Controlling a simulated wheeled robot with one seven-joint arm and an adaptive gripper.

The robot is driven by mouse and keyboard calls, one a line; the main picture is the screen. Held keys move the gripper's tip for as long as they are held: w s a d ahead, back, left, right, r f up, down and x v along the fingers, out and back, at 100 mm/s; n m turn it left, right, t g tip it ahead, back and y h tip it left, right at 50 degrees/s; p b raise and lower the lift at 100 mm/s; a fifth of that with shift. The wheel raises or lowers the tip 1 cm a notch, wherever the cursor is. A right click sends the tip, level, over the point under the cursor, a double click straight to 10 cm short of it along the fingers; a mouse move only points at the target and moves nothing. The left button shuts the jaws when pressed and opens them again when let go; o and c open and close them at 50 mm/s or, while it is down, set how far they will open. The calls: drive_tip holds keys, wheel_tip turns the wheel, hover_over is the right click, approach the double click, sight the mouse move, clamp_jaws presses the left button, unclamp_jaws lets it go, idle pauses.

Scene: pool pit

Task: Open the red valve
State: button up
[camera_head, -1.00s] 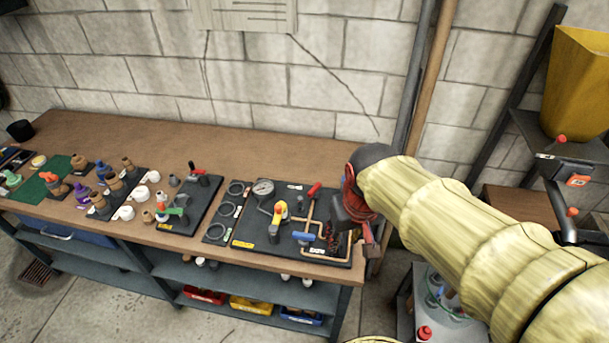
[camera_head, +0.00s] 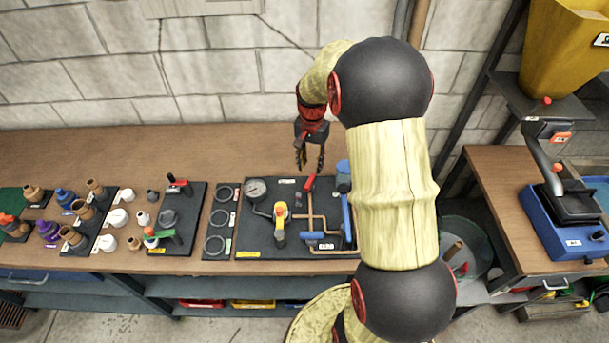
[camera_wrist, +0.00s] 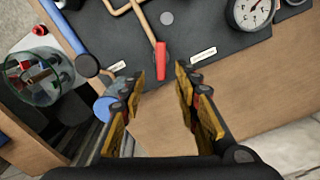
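A red valve handle (camera_head: 310,183) sits at the top of a copper pipe on the black pipe board (camera_head: 268,247). In the wrist view the red handle (camera_wrist: 161,61) lies in line with the gap between my fingers, beyond their tips. My gripper (camera_head: 310,162) is open and empty, pointing down near the red handle. It shows in the wrist view (camera_wrist: 159,78) with its two yellow-padded fingers apart. I cannot tell the exact height of the fingertips above the handle.
The board also carries a yellow-handled valve (camera_head: 280,212), a blue-handled valve (camera_head: 313,236) and a gauge (camera_head: 256,189). A second red handle (camera_head: 177,182) stands on a separate board to the left. Bare wooden bench (camera_head: 230,150) lies behind the boards.

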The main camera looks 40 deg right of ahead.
sight(310, 180)
drive_tip(key=shift+w+f+b, duration=0.1)
drive_tip(key=shift+f+b, duration=0.5)
drive_tip(key=shift+f, duration=3.3)
drive_tip(key=shift+c, duration=1.3)
clamp_jaws()
